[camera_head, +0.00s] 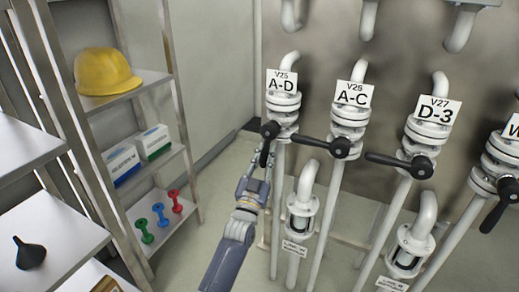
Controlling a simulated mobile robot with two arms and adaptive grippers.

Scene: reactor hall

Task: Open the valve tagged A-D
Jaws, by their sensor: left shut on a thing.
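My left gripper (262,172) comes up from below and is shut on the lower end of this handle. The fingertips are small here, so the exact grip is hard to see. My right gripper is not in view.
To the right, valves A-C (349,118) and D-3 (428,135) have handles pointing left, roughly level. A further valve at the right edge has its handle angled down. A shelf rack (130,93) with a yellow helmet (105,72) stands left.

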